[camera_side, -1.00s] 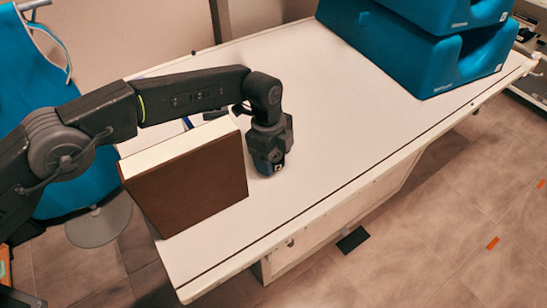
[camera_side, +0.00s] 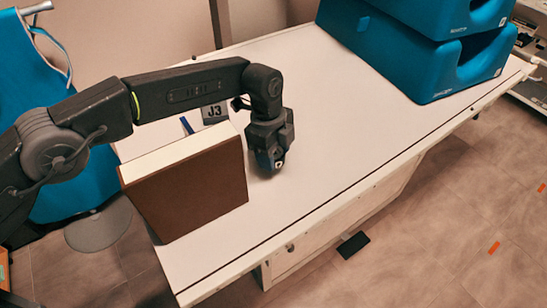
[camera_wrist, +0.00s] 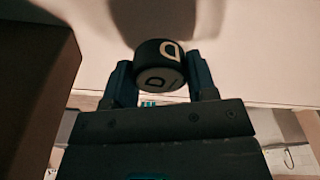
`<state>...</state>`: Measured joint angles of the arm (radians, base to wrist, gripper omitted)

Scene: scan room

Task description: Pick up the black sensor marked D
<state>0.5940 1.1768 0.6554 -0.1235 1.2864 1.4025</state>
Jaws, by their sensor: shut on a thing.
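The black sensor (camera_wrist: 160,64) is round and short, with a white D on its side and a pale face with a dark D. It sits between both fingers of my gripper (camera_wrist: 160,80) in the wrist view, and the jaws are shut on it. In the side view the sensor (camera_side: 279,165) shows only as a small dark piece with a white mark at the end of my gripper (camera_side: 274,160). It is over the white table, just right of the brown block. The side view does not clearly show a gap under it.
The brown block (camera_side: 190,190) with a white top stands close to the left of my gripper and also shows in the wrist view (camera_wrist: 30,90). A grey J3 card (camera_side: 214,112) is behind it. Blue padded supports (camera_side: 430,70) fill the table's far right. The table's middle (camera_side: 350,130) is clear.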

